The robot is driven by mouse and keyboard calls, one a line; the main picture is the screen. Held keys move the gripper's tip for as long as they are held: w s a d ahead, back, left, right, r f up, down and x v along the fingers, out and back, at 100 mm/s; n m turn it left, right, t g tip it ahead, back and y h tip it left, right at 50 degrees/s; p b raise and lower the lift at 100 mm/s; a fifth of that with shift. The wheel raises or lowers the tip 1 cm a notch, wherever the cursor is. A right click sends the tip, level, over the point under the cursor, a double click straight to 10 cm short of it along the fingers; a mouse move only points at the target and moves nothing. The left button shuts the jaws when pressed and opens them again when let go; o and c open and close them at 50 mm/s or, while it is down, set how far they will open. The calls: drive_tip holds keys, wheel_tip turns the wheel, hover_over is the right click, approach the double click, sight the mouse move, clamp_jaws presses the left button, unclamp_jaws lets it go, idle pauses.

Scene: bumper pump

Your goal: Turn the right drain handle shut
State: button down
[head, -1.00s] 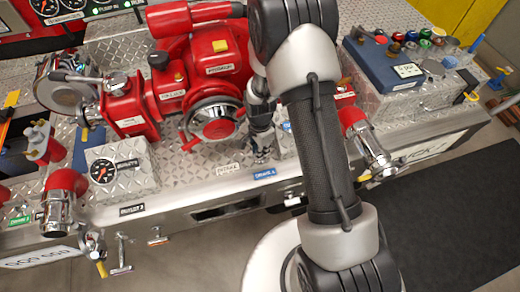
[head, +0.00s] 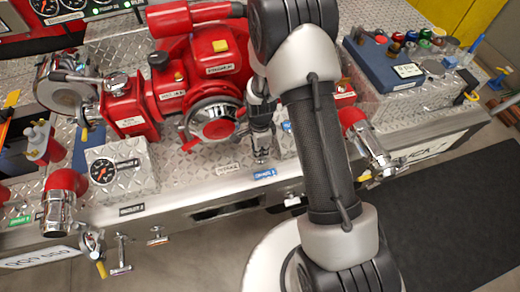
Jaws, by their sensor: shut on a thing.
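My gripper (head: 261,143) points down at the deck of the pump panel, just behind the blue label (head: 264,174) and right of the round chrome cap. Its fingers are closed at a small metal part, which seems to be the right drain handle. The handle is almost wholly hidden by the fingers, so its angle cannot be told. My arm crosses the middle of the view and covers the deck right of the gripper.
The red pump with its chrome cap (head: 214,121) stands close left of my gripper. A pressure gauge box (head: 118,172) is farther left. A chrome outlet (head: 368,144) sits right of my arm. T-handles (head: 121,254) stick out below the front edge. A dark mat (head: 455,215) lies right.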

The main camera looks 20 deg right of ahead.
drive_tip(key=c, duration=1.7)
unclamp_jaws()
drive_tip(key=shift+r, duration=0.1)
wheel_tip(320, 180, up, 12)
drive_tip(key=shift+f, duration=0.1)
